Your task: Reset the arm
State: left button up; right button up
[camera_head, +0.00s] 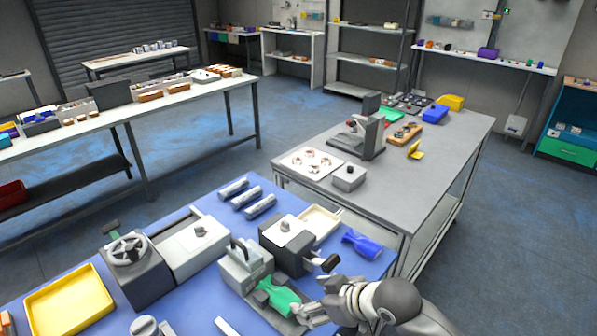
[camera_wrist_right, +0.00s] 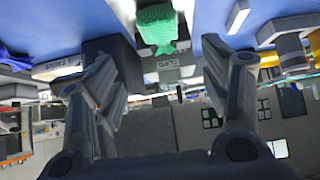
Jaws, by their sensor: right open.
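My right gripper (camera_head: 304,308) is at the front of the blue-topped table, its arm coming in from the lower right. In the right wrist view its two fingers (camera_wrist_right: 158,62) stand wide apart with nothing between the tips. A green bottle-shaped item (camera_head: 278,297) lies on a dark plate beside a grey box-like device (camera_head: 245,268), just left of the gripper. It also shows in the right wrist view (camera_wrist_right: 157,27), beyond the fingers and apart from them. A blue item of similar shape (camera_head: 361,243) lies near the table's right edge. My left gripper is not in view.
The blue table (camera_head: 203,305) also holds a yellow tray (camera_head: 68,302), a device with a handwheel (camera_head: 128,250), several grey cylinders (camera_head: 247,197) and a cream tray (camera_head: 320,222). A grey workbench (camera_head: 455,135) stands behind it. Open floor (camera_head: 205,165) lies to the left.

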jog(key=s+d+f+m+g+h, duration=0.2)
jog(key=s+d+f+m+h, duration=0.15)
jog(key=s+d, duration=0.6)
jog(key=s+d+f+m+g+h, duration=0.1)
jog(key=s+d+f+m+h, duration=0.3)
jog(key=s, duration=1)
notch_tip(320, 180, down, 32)
jog(key=s+d+g+y+b, duration=0.1)
jog(key=b, duration=0.3)
jog(key=s+d+f+g+b, duration=0.1)
jog(key=s+d+f+b, duration=0.2)
jog(key=s+f, duration=1.3)
notch_tip(320, 180, down, 2)
jog(key=shift+s+f+n+b, duration=0.25)
jog(key=shift+s+n+b, duration=0.15)
jog(key=shift+n, duration=0.05)
